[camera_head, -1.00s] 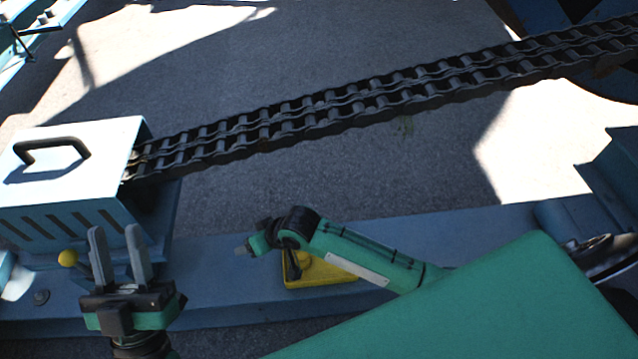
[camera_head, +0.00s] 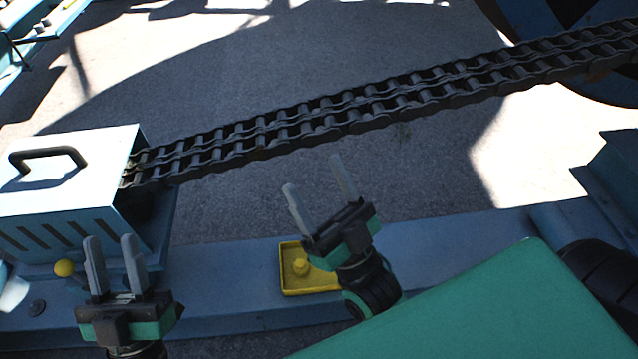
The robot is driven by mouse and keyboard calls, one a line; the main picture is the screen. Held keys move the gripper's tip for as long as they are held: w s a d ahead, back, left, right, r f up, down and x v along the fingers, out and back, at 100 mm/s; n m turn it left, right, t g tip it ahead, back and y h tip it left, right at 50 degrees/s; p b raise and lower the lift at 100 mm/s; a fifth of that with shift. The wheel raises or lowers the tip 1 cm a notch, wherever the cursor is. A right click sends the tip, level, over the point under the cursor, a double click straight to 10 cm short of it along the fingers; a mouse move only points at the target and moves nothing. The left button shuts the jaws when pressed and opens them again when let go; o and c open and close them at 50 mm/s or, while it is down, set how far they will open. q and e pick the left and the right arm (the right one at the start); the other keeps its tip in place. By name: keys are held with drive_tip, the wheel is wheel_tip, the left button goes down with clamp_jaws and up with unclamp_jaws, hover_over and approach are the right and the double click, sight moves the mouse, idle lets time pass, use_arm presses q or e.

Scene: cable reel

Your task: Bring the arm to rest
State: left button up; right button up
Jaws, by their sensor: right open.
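My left gripper (camera_head: 112,266) is at the lower left, its two grey fingers upright and apart, with nothing between them. It appears in front of the blue machine base, close to a yellow ball knob. My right gripper (camera_head: 319,188) is at the middle, open and empty. Its fingers point up and slightly left, over the grey ground in the picture, below the chain. Its wrist partly covers a yellow tray.
A double roller chain (camera_head: 330,118) runs from a light blue vented housing (camera_head: 75,185) with a black handle to a large wheel (camera_head: 570,45) at upper right.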

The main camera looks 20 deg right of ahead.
use_arm(q)
drive_tip(key=shift+f, duration=0.1)
idle(0.3)
